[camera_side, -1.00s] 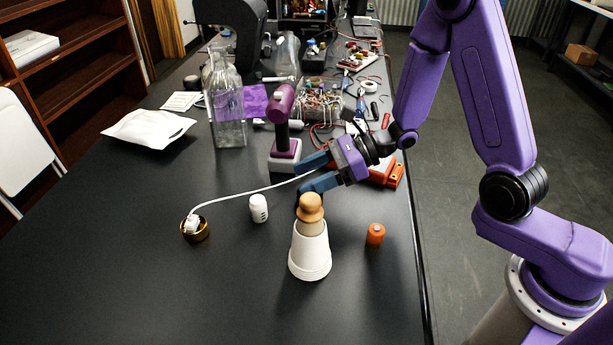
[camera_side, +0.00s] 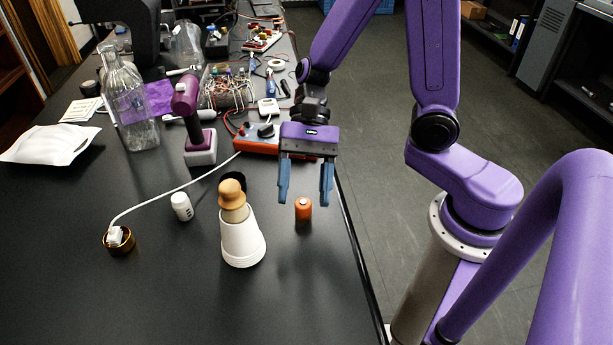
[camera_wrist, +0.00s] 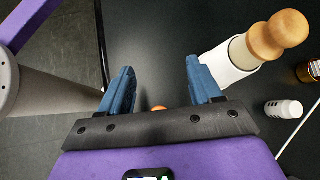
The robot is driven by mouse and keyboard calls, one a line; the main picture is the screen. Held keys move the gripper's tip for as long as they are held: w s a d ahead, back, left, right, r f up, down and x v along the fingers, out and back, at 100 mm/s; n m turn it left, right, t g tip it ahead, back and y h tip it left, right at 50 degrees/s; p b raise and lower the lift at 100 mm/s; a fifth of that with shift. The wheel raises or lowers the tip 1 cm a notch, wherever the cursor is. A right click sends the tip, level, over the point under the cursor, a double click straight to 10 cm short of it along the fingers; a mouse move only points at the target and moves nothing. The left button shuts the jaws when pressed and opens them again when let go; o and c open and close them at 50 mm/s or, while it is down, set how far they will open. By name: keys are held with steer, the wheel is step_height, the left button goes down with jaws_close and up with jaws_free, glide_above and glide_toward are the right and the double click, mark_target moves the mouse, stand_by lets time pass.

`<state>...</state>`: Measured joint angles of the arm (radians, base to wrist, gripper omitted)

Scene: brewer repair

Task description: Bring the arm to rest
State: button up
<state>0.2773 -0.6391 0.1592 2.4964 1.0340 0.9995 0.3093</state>
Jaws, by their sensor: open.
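My gripper (camera_side: 306,196) is open and empty, with its blue fingers pointing down over the right side of the black table (camera_side: 180,290). In the side view its fingers are just above and behind a small orange cylinder (camera_side: 303,209), which stands on the table. In the wrist view the two fingers (camera_wrist: 160,92) are spread apart, with a bit of orange showing between them. Left of the gripper a white cone-shaped cup (camera_side: 242,243) stands with a wooden knobbed piece (camera_side: 232,195) on top; I cannot tell how they join.
A small white bottle (camera_side: 181,206) and a brass ring-like part (camera_side: 119,241) with a white cable stand to the left. A purple and white tool (camera_side: 187,110), a glass bottle (camera_side: 127,100) and an orange power box (camera_side: 258,138) stand behind. The table's front is clear.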

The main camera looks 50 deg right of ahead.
steer(key=s+d+r+n+t+h, duration=0.1)
steer(key=s+d+n, duration=0.4)
steer(key=n, duration=0.5)
steer(key=s+d+r+n+t+h, duration=0.1)
steer(key=s+d+n+t+h, duration=0.3)
steer(key=n, duration=0.7)
steer(key=d+h, duration=0.2)
steer(key=shift+s+d+r+h, duration=0.2)
steer(key=shift+s+r+h, duration=0.1)
steer(key=shift+s+r, duration=0.1)
